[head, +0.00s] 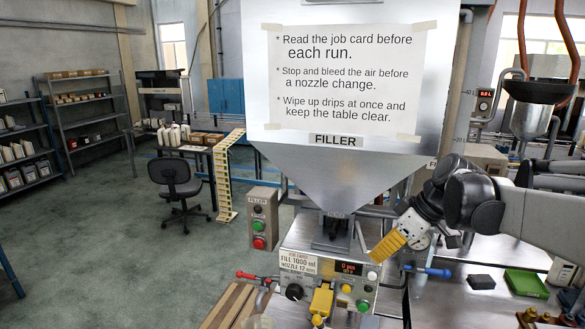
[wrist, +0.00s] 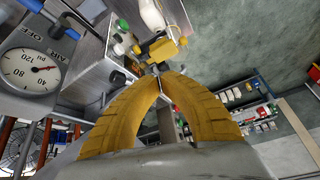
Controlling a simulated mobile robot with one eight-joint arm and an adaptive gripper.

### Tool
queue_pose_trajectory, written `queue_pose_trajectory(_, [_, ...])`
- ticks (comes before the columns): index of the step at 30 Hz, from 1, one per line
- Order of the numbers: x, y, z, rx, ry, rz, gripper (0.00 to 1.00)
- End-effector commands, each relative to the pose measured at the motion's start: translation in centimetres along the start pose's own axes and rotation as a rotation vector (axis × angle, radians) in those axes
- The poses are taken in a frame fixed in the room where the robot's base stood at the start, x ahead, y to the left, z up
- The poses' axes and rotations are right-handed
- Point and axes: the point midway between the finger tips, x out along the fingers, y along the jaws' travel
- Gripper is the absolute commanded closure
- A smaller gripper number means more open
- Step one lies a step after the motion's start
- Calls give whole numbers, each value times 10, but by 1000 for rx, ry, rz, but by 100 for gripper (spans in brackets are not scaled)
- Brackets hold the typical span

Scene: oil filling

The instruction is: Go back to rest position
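My gripper (head: 376,256) is in the head view, in front of the filler's funnel on its right side. Its yellow fingers point down and left above the control box (head: 312,292). In the wrist view the fingertips (wrist: 160,78) come together with nothing visible between them. The filler hopper (head: 345,180) carries a paper notice and a FILLER label. The control box has a red digital display, knobs, buttons and a yellow block (head: 321,300), which also shows beyond the fingertips in the wrist view (wrist: 163,47). The gripper looks apart from all of these.
A gauge (head: 419,241) is just behind my gripper; a large gauge (wrist: 32,70) fills the wrist view's left. Blue-handled (head: 432,271) and red-handled (head: 247,275) valves flank the box. A green tray (head: 526,283) and dark block (head: 481,282) lie right. Open floor (head: 130,240) is left.

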Motion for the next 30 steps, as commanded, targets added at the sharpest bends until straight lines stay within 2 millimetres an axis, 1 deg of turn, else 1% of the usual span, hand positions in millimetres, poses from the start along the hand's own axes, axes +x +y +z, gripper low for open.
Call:
queue_pose_trajectory(1, [24,-22,23,59,-21,38,100])
queue_pose_trajectory(3, [38,-46,45,155,-42,101,100])
queue_pose_trajectory(5, [51,-66,66,234,-50,157,100])
queue_pose_trajectory(6, [60,-79,81,286,-51,195,100])
queue_pose_trajectory(8, [75,-97,104,359,-47,252,100])
queue_pose_trajectory(9, [86,-108,120,407,-39,290,100])
queue_pose_trajectory(11, [102,-123,145,475,-20,344,100])
queue_pose_trajectory(12, [113,-132,160,516,-5,377,100])
queue_pose_trajectory(15, [137,-148,194,603,40,447,100])
queue_pose_trajectory(16, [143,-152,202,624,54,463,100])
queue_pose_trajectory(18, [154,-159,218,665,83,492,100])
queue_pose_trajectory(21, [163,-164,230,701,112,518,100])
queue_pose_trajectory(24, [165,-165,235,717,123,528,100])
queue_pose_trajectory(30, [164,-165,234,720,125,529,100])
